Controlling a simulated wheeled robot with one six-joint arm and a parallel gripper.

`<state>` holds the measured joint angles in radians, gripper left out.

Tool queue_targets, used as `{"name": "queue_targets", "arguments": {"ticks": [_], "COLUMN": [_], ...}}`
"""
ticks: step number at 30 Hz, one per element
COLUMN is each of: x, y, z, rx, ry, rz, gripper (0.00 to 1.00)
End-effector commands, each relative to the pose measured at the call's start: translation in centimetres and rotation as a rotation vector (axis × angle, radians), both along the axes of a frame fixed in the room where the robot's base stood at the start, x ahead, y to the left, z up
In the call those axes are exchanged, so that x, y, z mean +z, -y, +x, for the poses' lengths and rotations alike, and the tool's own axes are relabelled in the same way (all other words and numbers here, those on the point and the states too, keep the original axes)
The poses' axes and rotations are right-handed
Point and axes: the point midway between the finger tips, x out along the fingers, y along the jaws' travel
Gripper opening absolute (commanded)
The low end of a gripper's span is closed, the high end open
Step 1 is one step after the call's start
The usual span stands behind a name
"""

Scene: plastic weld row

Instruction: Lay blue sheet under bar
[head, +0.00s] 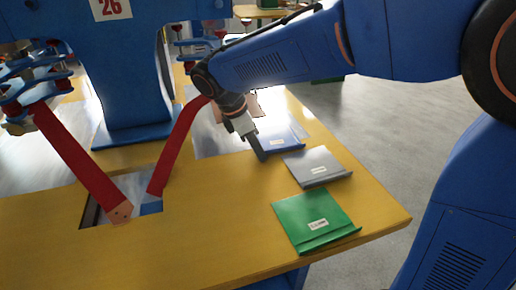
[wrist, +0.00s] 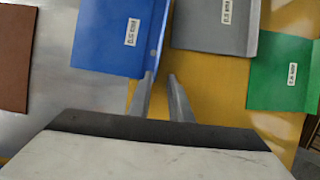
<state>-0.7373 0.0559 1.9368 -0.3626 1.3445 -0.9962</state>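The blue sheet (head: 284,137) lies flat on the table with a white label and a raised lip along its near edge. It also shows in the wrist view (wrist: 112,35), its lip on the right. My gripper (head: 258,153) is low at the left end of that lip. In the wrist view its two fingers (wrist: 161,76) are apart, with the lip's end by the left fingertip; I cannot tell whether they touch. Two red sloping bars (head: 75,155) (head: 178,145) hang from the blue machine; I cannot tell which bar the task names.
A grey sheet (head: 317,167) and a green sheet (head: 315,218) lie nearer on the yellow table (head: 225,235). A brown sheet (wrist: 15,55) lies on the metal plate (wrist: 60,75). The blue machine (head: 118,80) stands behind. A rectangular opening (head: 151,208) is below the red bars. The front table is clear.

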Motion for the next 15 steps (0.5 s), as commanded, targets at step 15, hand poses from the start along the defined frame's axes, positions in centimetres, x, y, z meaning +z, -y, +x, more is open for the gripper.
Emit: {"name": "queue_targets", "arguments": {"ticks": [15], "x": [1.7], "y": [-0.6], "z": [-0.1], "rx": [0.001], "ry": [0.002], "rz": [0.002], "gripper": [0.22]}}
